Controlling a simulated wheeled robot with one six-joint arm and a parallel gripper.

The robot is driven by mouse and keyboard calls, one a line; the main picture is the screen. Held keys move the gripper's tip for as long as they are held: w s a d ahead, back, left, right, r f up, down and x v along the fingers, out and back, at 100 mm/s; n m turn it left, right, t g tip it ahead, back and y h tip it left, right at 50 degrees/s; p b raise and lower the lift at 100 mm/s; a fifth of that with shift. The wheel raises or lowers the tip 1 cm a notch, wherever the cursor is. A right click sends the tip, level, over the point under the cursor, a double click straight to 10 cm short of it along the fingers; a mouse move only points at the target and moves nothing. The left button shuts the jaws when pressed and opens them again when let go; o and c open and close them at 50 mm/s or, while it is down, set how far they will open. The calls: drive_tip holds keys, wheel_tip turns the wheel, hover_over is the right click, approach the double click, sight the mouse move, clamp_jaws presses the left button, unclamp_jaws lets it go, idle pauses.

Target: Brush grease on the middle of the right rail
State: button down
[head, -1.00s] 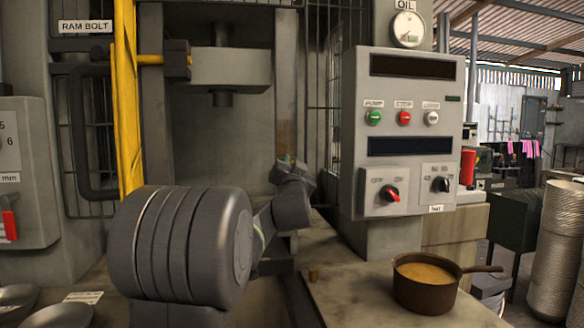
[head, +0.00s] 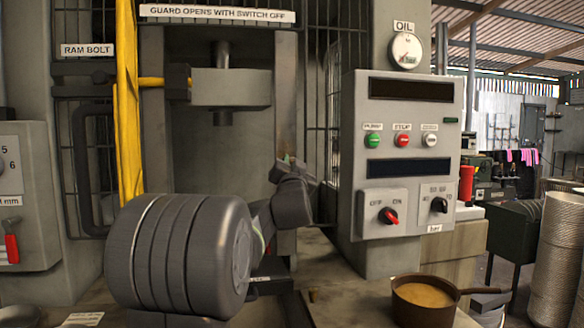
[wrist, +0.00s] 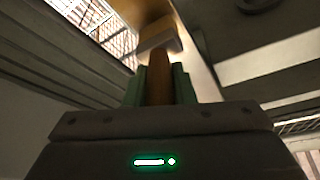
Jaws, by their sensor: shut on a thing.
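My gripper (wrist: 161,84) has its green fingers shut on a brown handle (wrist: 158,74), seen in the wrist view. A grey-metal part of this brush (wrist: 160,44) shows beyond the fingers; its bristles are not clear. In the head view my gripper (head: 284,159) is small and mostly hidden behind my wrist, in front of the lower part of the right rail (head: 286,95). The right rail is the upright grey strip at the right side of the press opening. I cannot tell whether the brush touches it. A brown pan of tan grease (head: 424,295) stands at the lower right.
The ram block (head: 230,88) hangs in the press opening, left of the rail. A yellow guard bar (head: 127,110) stands at the left. A control box (head: 402,150) and a dark mesh (head: 325,90) are to the right. A bench top (head: 350,300) lies below.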

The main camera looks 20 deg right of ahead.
drive_tip(key=shift+r+p, duration=3.45)
drive_tip(key=shift+r, duration=1.1)
drive_tip(key=shift+f, duration=0.1)
drive_tip(key=shift+s+a+b, duration=0.2)
drive_tip(key=shift+s, duration=0.6)
drive_tip(key=shift+s+a+b, duration=0.15)
drive_tip(key=shift+s+b, duration=0.05)
drive_tip(key=shift+s, duration=0.55)
drive_tip(key=s, duration=0.2)
drive_tip(key=s+a, duration=0.1)
drive_tip(key=s, duration=0.2)
drive_tip(key=shift+s+a, duration=0.2)
drive_tip(key=shift+s, duration=0.15)
drive_tip(key=shift+w, duration=0.1)
drive_tip(key=shift+w+d, duration=0.3)
drive_tip(key=shift+w, duration=0.8)
drive_tip(key=shift+w+d, duration=0.25)
drive_tip(key=shift+w, duration=0.85)
drive_tip(key=shift+w+d, duration=0.3)
drive_tip(key=shift+w, duration=0.8)
drive_tip(key=shift+w+d+p, duration=0.2)
drive_tip(key=shift+w+p, duration=0.25)
drive_tip(key=shift+w, duration=0.55)
